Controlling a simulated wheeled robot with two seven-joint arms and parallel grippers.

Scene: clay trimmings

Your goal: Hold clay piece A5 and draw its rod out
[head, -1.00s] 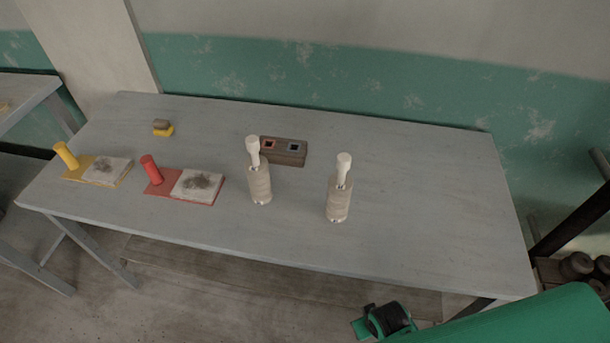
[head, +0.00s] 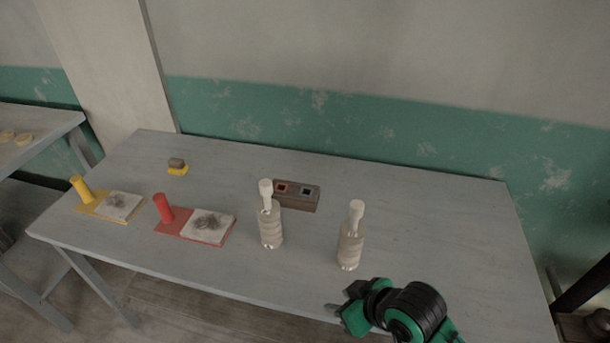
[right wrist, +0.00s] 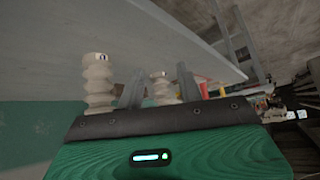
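Two ribbed pale clay pieces stand upright on the table, each with a white round-headed rod out of its top: a left one (head: 270,230) and a right one (head: 350,250). Their small tags are too small to read, so I cannot tell which is A5. My right gripper (head: 345,306) is at the table's front edge, in front of the right piece and apart from it. In the right wrist view its two fingers (right wrist: 160,85) are spread with nothing held. The two pieces show beyond them, one at left (right wrist: 98,88) and one between the fingers (right wrist: 162,90). My left gripper is out of view.
A brown block with two square holes (head: 304,204) stands behind the left piece. A red board (head: 172,225) and a yellow board (head: 92,205), each with a peg and pale pad, lie at left. A small yellow-brown block (head: 178,169) lies behind. The table's right side is clear.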

